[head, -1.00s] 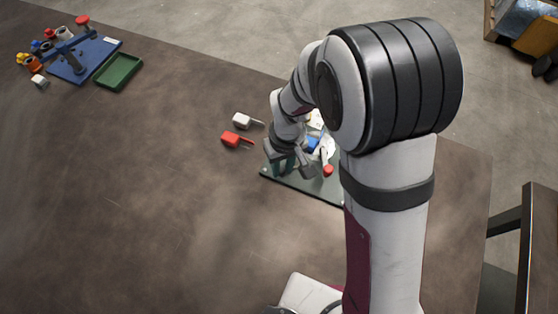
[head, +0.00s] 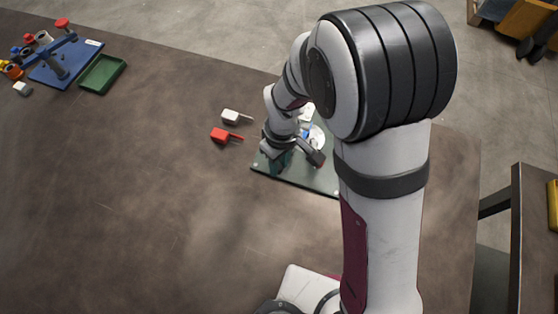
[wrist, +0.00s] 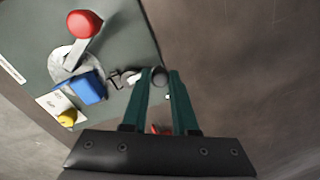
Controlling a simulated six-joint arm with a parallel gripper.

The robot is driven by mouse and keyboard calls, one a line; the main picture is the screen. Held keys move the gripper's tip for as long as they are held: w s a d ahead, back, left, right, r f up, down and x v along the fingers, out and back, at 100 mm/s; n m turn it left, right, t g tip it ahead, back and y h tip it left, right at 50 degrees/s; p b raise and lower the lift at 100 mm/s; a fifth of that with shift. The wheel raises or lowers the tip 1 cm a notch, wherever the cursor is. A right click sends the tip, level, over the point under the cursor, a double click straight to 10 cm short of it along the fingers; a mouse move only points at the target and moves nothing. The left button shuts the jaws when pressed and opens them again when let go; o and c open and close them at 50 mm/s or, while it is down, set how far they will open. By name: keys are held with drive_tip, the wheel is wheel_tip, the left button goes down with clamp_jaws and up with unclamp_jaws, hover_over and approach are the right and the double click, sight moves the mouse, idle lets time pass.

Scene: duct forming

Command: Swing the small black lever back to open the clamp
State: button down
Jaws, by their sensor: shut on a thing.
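The green plate (wrist: 115,35) carries the clamp parts in the wrist view. My gripper (wrist: 160,73) has its two teal fingers close together at the plate's edge. A small dark rounded piece (wrist: 159,78), which looks like the end of the black lever, sits between the fingertips. Small black and white clamp parts (wrist: 122,78) lie just left of it, beside a blue block (wrist: 87,88). In the head view my gripper (head: 278,167) is low over the left part of the plate (head: 300,178); the lever is hidden there by my wrist.
A red-knobbed handle (wrist: 83,24) stands over a round pale disc (wrist: 62,66); a yellow knob (wrist: 67,118) is near. White (head: 232,117) and red (head: 222,135) handled pieces lie left of the plate. A blue fixture (head: 62,62) and green tray (head: 102,72) are far left. The table's middle is clear.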

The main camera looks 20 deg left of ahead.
drive_tip(key=c, duration=0.7)
unclamp_jaws()
drive_tip(key=r, duration=1.5)
drive_tip(key=shift+w+d+r, duration=0.2)
drive_tip(key=shift+w+r, duration=0.15)
drive_tip(key=shift+r, duration=0.05)
drive_tip(key=s+d+m, duration=0.4)
drive_tip(key=d+m, duration=0.1)
drive_tip(key=m, duration=0.1)
drive_tip(key=s+d+r+m+y, duration=0.1)
drive_tip(key=s+d+m, duration=0.4)
drive_tip(key=d+m, duration=0.1)
drive_tip(key=s+d+m, duration=0.5)
drive_tip(key=d+m, duration=0.1)
drive_tip(key=shift+s+d+r+y, duration=0.1)
drive_tip(key=shift+d+r+y, duration=0.05)
drive_tip(key=shift+d+y, duration=0.15)
